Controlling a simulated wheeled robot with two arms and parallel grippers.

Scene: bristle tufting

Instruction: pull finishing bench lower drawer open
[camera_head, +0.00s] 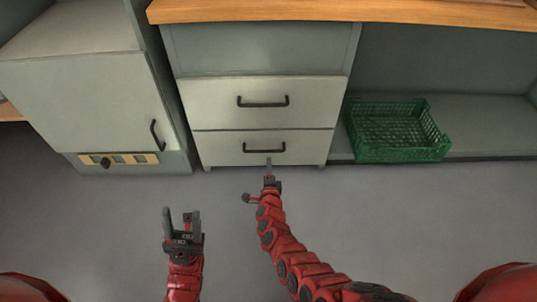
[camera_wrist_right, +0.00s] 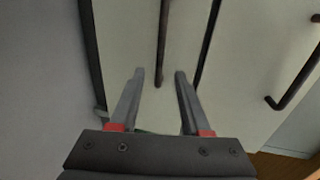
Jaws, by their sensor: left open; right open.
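The finishing bench's lower drawer (camera_head: 220,148) has a pale front with a dark bar handle (camera_head: 250,148); it looks shut, flush with the drawer above. My right gripper (camera_head: 268,163) is in front of this handle, pointing at it. In the right wrist view, the lower drawer's handle (camera_wrist_right: 163,35) runs between the two open fingers of my right gripper (camera_wrist_right: 160,74). I cannot tell how deep the bar sits between them, and no contact is visible. My left gripper (camera_head: 180,215) is open and empty over the floor, left of the right arm.
The upper drawer (camera_head: 205,103) with its own handle (camera_head: 263,102) is directly above. A cabinet (camera_head: 85,90) with a handled door stands at left. A green crate (camera_head: 405,155) sits on the low shelf at right. The grey floor (camera_head: 400,220) before the bench is clear.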

